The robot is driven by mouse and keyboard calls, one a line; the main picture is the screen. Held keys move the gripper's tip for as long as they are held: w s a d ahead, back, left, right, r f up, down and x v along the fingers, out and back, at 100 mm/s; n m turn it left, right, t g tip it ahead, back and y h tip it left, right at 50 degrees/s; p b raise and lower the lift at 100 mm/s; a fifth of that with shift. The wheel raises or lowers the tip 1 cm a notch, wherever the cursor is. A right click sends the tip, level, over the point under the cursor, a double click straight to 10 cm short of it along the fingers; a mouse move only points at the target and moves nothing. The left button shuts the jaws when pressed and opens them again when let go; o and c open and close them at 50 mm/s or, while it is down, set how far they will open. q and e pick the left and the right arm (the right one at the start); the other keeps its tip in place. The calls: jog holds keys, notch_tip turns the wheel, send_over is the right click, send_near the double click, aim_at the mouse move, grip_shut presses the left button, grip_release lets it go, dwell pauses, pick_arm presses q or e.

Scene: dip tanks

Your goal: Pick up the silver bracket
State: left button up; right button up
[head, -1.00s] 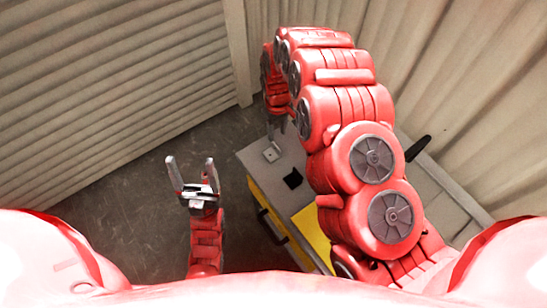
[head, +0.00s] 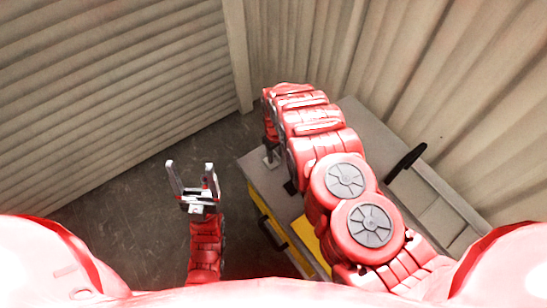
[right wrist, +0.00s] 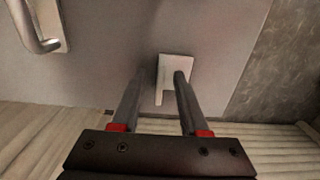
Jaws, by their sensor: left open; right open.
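The silver bracket (right wrist: 173,66), a small pale plate, lies on the grey bench top near its edge in the right wrist view. In the head view it shows as a small light patch (head: 271,160) near the bench's far left corner, partly covered by my right gripper. My right gripper (right wrist: 159,76) is open, its fingers pointing at the bracket; the right finger overlaps the plate in the picture. I cannot tell whether they touch. My left gripper (head: 191,172) is open and empty, over the floor left of the bench.
The grey bench (head: 262,178) has yellow fronts with dark handles. A black handle (head: 407,160) stands up at its right part. In the right wrist view a bent metal rod on a plate (right wrist: 43,28) is at upper left. Corrugated walls (head: 310,45) close the back and left.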

grip_shut()
jog(key=shift+r, duration=0.1)
dwell(0.4)
